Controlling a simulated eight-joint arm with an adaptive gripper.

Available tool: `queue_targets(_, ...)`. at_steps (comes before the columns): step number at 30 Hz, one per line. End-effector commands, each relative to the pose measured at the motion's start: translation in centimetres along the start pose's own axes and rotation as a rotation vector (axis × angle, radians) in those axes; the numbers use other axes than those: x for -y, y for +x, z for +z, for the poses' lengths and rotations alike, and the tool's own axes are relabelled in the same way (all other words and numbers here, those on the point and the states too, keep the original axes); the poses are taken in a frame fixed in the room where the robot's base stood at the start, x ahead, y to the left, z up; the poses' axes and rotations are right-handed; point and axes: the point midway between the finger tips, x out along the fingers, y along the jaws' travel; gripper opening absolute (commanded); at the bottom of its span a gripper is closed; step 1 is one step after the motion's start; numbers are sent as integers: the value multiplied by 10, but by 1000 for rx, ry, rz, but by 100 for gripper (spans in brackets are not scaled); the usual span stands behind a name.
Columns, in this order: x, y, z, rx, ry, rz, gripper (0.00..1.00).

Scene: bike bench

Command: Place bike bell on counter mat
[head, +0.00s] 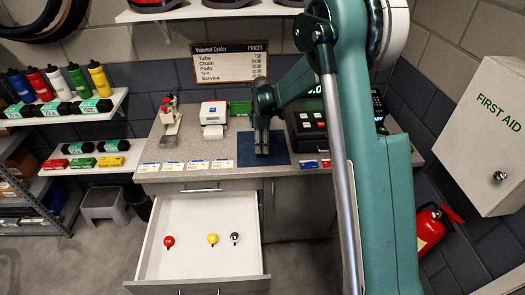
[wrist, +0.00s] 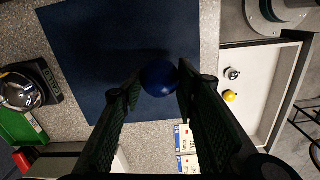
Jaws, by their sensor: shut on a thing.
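A dark blue bike bell (wrist: 158,78) sits between the two fingertips of my gripper (wrist: 160,90) in the wrist view. The gripper is shut on it. The dark blue counter mat (wrist: 85,45) lies behind the bell in that view. In the head view my gripper (head: 262,149) points down over the mat (head: 280,157), which lies on the counter. I cannot make out the bell there. The gap between bell and mat is hard to judge.
An open drawer (head: 185,255) below the counter holds a red bell (head: 168,242), a yellow bell (head: 212,239) and a chrome bell (head: 235,238). A cash register (head: 306,125) stands right of the mat, a white card terminal (head: 213,113) to its left. Price cards (head: 198,165) line the front edge.

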Motion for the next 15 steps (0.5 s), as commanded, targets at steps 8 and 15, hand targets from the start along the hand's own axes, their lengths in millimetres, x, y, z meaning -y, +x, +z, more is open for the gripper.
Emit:
queue_targets(8,0,6,0,0,0,0,19)
queue_targets(15,0,29,0,0,0,0,19)
